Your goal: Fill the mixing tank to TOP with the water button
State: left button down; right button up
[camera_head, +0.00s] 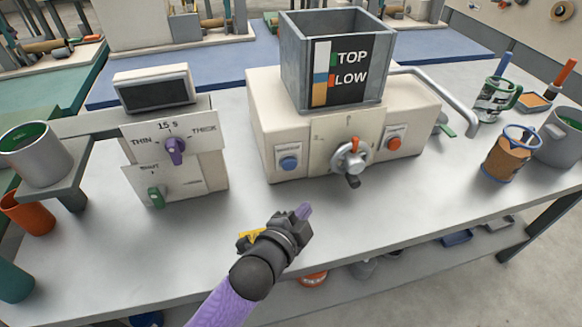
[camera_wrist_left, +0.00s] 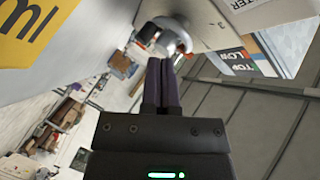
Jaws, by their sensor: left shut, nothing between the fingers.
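The grey square mixing tank (camera_head: 335,60) sits on a cream machine. My left gripper (camera_head: 304,212) is shut and empty, in front of and below the machine. In the wrist view its fingertips (camera_wrist_left: 161,65) point toward a metal knob (camera_wrist_left: 172,38).
A control unit with a purple dial (camera_head: 175,150) and green knob (camera_head: 156,196) stands at left. A grey cup (camera_head: 36,158) is further left. The front of the table (camera_head: 400,215) is clear.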

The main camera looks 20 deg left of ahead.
aim_at(290, 165)
pick_arm(q)
jog(key=shift+w+a, duration=0.15)
jog(key=shift+w, duration=0.1)
jog(key=w+a+b, duration=0.1)
jog(key=w, duration=0.1)
jog(key=w+a+b, duration=0.1)
jog(key=w, duration=0.1)
jog(key=w+a+b, duration=0.1)
jog(key=w+a, duration=0.1)
jog(key=shift+w+f, duration=0.1)
jog(key=shift+w+a, duration=0.3)
pick_arm(e)
jog(key=shift+g, duration=0.4)
jog(key=s+f, duration=0.1)
jog(key=d+f, duration=0.1)
jog(key=s+f, duration=0.1)
jog(key=shift+s+d, duration=0.25)
jog(key=shift+s, duration=0.1)
jog(key=shift+w+d, duration=0.1)
jog(key=shift+w, duration=0.1)
jog(key=shift+w, duration=0.35)
jog(key=shift+a, duration=0.35)
